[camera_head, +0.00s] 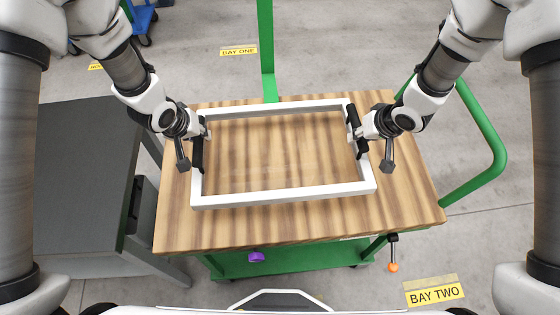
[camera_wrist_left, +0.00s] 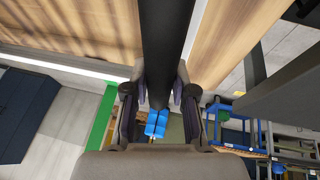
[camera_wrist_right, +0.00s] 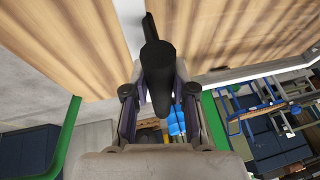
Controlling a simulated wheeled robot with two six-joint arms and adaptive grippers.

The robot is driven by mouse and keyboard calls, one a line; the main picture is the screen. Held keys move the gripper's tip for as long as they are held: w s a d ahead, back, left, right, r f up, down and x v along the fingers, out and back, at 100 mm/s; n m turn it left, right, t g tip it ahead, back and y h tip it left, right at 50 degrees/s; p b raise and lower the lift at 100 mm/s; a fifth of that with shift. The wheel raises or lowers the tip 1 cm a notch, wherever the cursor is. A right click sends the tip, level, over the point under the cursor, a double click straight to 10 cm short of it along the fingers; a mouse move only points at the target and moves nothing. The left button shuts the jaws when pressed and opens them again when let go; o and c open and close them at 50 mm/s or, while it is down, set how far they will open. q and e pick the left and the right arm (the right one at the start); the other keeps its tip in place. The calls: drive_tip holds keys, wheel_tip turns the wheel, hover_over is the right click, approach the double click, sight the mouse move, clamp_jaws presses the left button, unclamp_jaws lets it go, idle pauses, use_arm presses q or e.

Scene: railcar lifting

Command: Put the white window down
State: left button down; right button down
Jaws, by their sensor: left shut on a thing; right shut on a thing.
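The white window (camera_head: 285,196) is a rectangular white frame with a clear middle and a black handle on each short side. It is over the wooden top of a green cart (camera_head: 300,234); I cannot tell whether it touches the wood. My left gripper (camera_head: 200,140) is shut on the left black handle (camera_head: 197,156), which also shows in the left wrist view (camera_wrist_left: 165,45). My right gripper (camera_head: 357,133) is shut on the right black handle (camera_head: 361,146), which also shows in the right wrist view (camera_wrist_right: 157,70).
A dark grey table (camera_head: 80,170) stands close to the cart's left side. A green push rail (camera_head: 490,140) curves along the right. A purple knob (camera_head: 257,256) and an orange-tipped lever (camera_head: 393,266) hang at the front. Floor labels read BAY ONE (camera_head: 238,51) and BAY TWO (camera_head: 434,295).

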sight(354, 149)
use_arm(q)
drive_tip(key=shift+a, duration=0.1)
